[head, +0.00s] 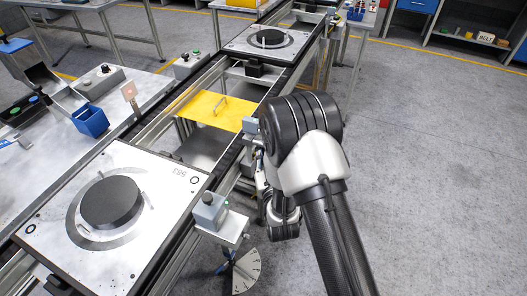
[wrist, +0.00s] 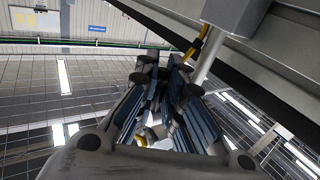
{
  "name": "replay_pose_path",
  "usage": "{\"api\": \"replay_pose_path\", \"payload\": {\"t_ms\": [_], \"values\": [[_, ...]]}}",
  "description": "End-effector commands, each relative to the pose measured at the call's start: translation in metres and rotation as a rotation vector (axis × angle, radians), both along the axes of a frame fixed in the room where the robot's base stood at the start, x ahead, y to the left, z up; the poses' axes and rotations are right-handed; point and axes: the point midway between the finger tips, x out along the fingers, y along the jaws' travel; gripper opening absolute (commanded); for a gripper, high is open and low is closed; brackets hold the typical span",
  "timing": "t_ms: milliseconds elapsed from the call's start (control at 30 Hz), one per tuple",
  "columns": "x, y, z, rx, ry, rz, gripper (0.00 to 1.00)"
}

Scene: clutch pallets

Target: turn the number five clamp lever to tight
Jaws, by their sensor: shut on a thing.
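My gripper shows in the wrist view (wrist: 166,75), seen from behind and pointing up the picture. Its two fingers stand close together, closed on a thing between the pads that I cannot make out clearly. In the head view my gripper is mostly hidden behind my arm, at the right side of the conveyor rail. The number five clamp lever cannot be picked out clearly in either view, and no number five can be read. A pale sector plate with marks (head: 246,272) hangs below the rail, left of my arm.
A pallet marked 583 (head: 146,240) with a dark disc (head: 111,202) lies on the near conveyor. A grey box (head: 208,211) stands on a bracket beside it. A yellow plate with a handle (head: 205,111) and another pallet (head: 252,48) lie farther along. The floor at right is clear.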

Motion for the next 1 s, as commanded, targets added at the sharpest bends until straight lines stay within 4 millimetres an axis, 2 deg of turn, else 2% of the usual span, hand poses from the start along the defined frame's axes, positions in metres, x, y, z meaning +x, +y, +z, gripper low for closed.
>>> {"api": "replay_pose_path", "payload": {"t_ms": [167,433,667,700,800,1000], "values": [[0.0001,0.0002,0.0006,0.001,0.002,0.0,0.0],[-0.0043,0.002,0.0021,0.042,0.118,0.001,0.0],[-0.0043,0.0021,0.0001,0.044,0.119,0.0,0.0],[-0.0043,0.0021,0.0001,0.044,0.119,0.0,0.1],[-0.0043,0.0021,0.0,0.044,0.119,0.0,0.17],[-0.0045,0.0019,-0.0001,0.043,0.119,0.0,0.17]]}}
